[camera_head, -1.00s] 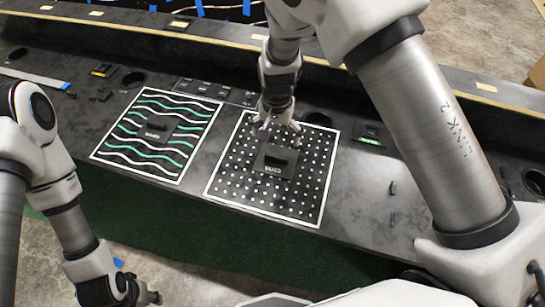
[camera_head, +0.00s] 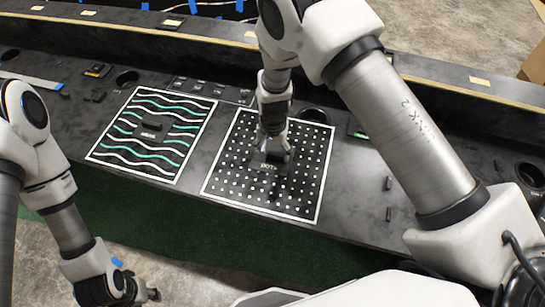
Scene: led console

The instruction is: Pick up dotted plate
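The dotted plate (camera_head: 300,190) is a dark square with a white border and rows of white dots, flat on the console right of the wavy-line plate. My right gripper (camera_head: 271,160) is pointed down at the block-like handle (camera_head: 266,167) in the plate's middle. The fingers partly cover the handle, and I cannot tell whether they are closed on it. The plate appears to lie on the console. My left gripper (camera_head: 150,295) is low at the left, in front of the console and away from both plates; its finger opening is too small to make out.
The wavy-line plate (camera_head: 152,165) with white and green lines lies just left of the dotted plate. Small dark parts (camera_head: 388,184) stand on the console at right. Round holes are at the back left and far right. Green material (camera_head: 150,222) covers the console's front.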

